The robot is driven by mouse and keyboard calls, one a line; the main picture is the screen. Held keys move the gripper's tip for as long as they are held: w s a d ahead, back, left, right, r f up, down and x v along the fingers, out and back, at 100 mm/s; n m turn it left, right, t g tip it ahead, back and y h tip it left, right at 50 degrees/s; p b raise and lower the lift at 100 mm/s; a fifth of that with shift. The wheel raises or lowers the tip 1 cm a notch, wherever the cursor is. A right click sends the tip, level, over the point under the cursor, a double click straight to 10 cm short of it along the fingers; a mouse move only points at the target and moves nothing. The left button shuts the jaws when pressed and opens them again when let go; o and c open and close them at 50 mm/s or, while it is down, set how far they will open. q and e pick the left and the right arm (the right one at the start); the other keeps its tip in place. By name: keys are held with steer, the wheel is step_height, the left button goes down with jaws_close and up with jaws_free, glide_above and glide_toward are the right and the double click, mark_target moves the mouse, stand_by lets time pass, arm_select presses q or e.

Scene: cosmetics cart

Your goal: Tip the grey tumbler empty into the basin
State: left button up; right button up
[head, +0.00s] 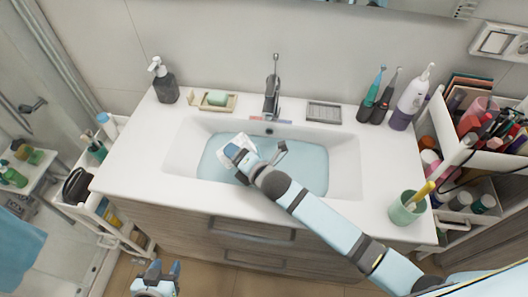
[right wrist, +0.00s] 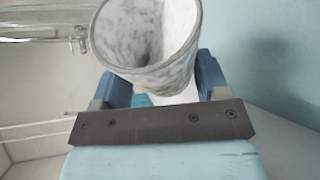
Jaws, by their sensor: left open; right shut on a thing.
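The grey marbled tumbler (right wrist: 150,68) is between the two blue fingers of my right gripper (right wrist: 162,80), with its open mouth and part of its inside showing in the right wrist view. In the head view my right gripper (head: 236,152) is over the left part of the basin (head: 345,175), which holds pale blue water. A whitish shape shows at its fingertips there, and the tumbler's tilt is hard to tell. No pouring stream is visible. My left gripper (head: 158,274) is open and empty in front of the cabinet, away from the counter.
The tap (head: 272,88) stands behind the basin. A soap dispenser (head: 164,80) and soap dish (head: 214,100) are at the back left. Electric toothbrushes (head: 375,97) stand at the back right. A green cup (head: 405,209) with a brush is at the front right. The counter's left front is clear.

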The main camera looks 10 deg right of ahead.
steer(key=shift+d+r+m+y+b, duration=0.15)
steer(key=shift+r+m+y+b, duration=0.25)
steer(key=shift+m+b, duration=0.2)
stand_by(0.5)
steer(key=shift+w+d+f+m+y, duration=0.1)
steer(key=shift+d+f+m+y, duration=0.15)
steer(key=shift+d, duration=0.2)
steer(key=shift+w+d+f+m+y, duration=0.1)
steer(key=shift+d+m+y, duration=0.05)
steer(key=shift+d+m, duration=0.25)
steer(key=shift+w+d+r+m+t+y, duration=0.1)
steer(key=shift+d+r+m+t+y, duration=0.3)
steer(key=shift+m, duration=0.35)
stand_by(1.0)
steer(key=shift+r, duration=0.15)
